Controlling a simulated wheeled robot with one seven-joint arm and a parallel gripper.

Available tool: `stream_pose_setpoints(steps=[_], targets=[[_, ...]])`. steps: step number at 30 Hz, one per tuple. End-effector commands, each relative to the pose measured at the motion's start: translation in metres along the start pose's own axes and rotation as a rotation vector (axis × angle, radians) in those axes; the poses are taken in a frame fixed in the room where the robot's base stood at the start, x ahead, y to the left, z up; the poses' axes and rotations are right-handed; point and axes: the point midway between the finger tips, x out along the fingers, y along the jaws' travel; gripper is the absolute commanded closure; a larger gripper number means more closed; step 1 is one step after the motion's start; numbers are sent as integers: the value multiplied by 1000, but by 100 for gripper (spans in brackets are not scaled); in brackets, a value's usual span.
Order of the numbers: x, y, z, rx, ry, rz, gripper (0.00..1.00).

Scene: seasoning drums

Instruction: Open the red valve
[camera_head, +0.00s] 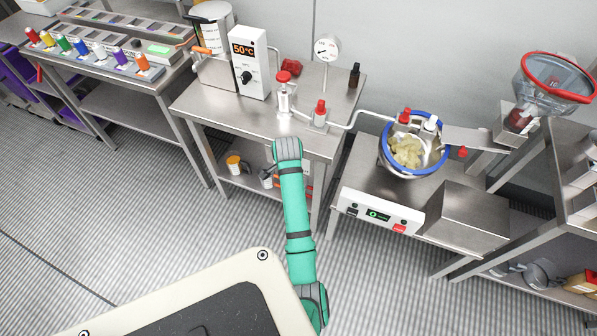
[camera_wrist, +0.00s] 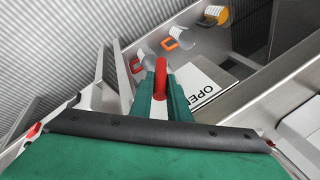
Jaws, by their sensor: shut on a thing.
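The red valve handle (camera_wrist: 160,76) shows in the wrist view as a small upright red piece. My gripper (camera_wrist: 160,98) has its green fingers closed on either side of it. A white sign reading "OPEN" (camera_wrist: 205,88) lies just to the right of the fingers. In the head view my teal arm reaches to the front edge of the middle table. The fingers and the handle they hold are hidden there behind my arm and the tabletop. The lower part of the valve is covered by my fingers, so its angle is hard to tell.
The steel middle table (camera_head: 240,112) holds a 50°C control box (camera_head: 248,65), a gauge (camera_head: 326,50) and red-topped fittings (camera_head: 320,112). Small containers (camera_head: 236,165) stand on its lower shelf. A blue-rimmed bowl (camera_head: 411,170) stands to the right. The floor in front is clear.

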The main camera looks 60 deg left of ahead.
Motion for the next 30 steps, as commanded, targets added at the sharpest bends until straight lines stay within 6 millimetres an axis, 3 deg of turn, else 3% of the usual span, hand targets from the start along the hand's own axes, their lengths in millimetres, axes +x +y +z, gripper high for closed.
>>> stream_pose_setpoints(steps=[1, 4, 25, 26, 27, 30], targets=[[6, 0, 12, -20, -2, 28, 100], [6, -3, 16, -38, 19, 60, 100], [7, -5, 22, -63, 49, 110, 100], [7, -5, 22, -63, 49, 110, 77], [7, -5, 21, -62, 50, 110, 68], [6, -5, 19, -60, 52, 109, 67]])
